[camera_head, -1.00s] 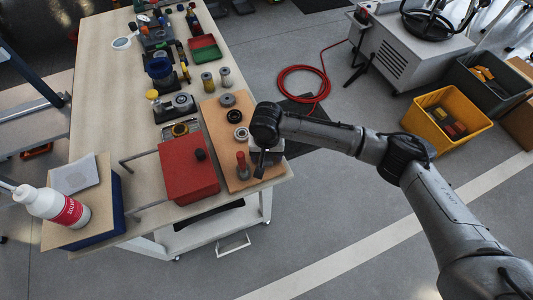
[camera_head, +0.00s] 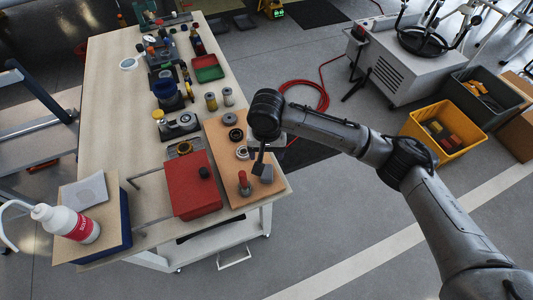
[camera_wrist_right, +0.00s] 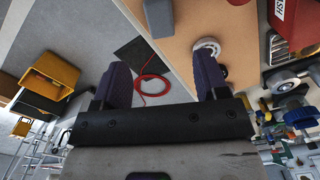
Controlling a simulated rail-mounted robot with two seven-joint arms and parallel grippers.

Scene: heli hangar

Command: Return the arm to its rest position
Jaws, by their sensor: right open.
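My right arm comes in from the right in the head view. Its gripper (camera_head: 264,160) hangs over the right edge of the orange-brown board (camera_head: 222,150) on the bench, beside a red-handled tool (camera_head: 244,183). In the right wrist view the two dark fingers of this gripper (camera_wrist_right: 164,82) are wide apart with nothing between them. A grey block (camera_wrist_right: 158,18) lies on the board beyond the fingertips, apart from them. My left gripper is in neither view.
The bench (camera_head: 110,120) holds a red box (camera_head: 192,185), a white bottle (camera_head: 66,222) and several tools. Right of it lie a red hose (camera_head: 312,88) and open floor. A yellow crate (camera_head: 447,129) and a white cabinet (camera_head: 395,62) stand farther right.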

